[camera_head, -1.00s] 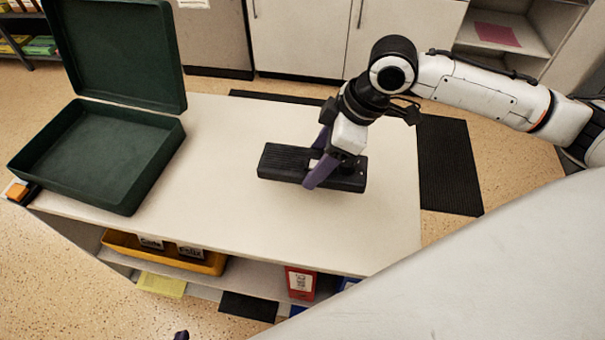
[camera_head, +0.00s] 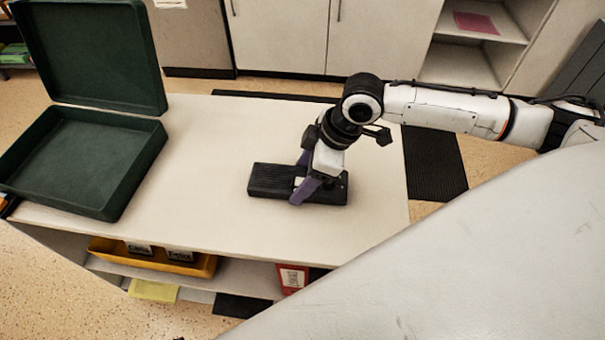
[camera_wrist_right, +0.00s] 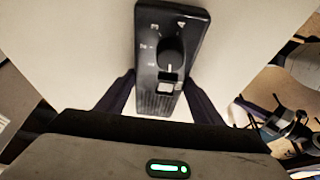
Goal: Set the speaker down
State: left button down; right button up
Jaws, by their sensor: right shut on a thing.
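The speaker (camera_head: 270,180) is a long black box with a ribbed grille at one end. It lies level over the white counter top (camera_head: 215,215); I cannot tell for sure whether its underside touches the surface. My right gripper (camera_head: 301,190) reaches down from above with its purple fingers on either side of the speaker's middle, shut on it. In the right wrist view the speaker (camera_wrist_right: 190,25) shows a dark knob and a small light switch between the fingers (camera_wrist_right: 165,95). My left gripper is not in view.
An open dark green case (camera_head: 128,172) stands at the counter's left end, its lid raised. The counter is clear between case and speaker. A shelf below holds a yellow tray (camera_head: 205,268) and a red box (camera_head: 290,278). Cabinets (camera_head: 280,35) stand behind, across the floor.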

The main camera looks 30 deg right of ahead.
jog(key=o, duration=1.5)
jog(key=p+v, duration=0.1)
jog(key=v, duration=1.1)
jog(key=shift+r, duration=0.15)
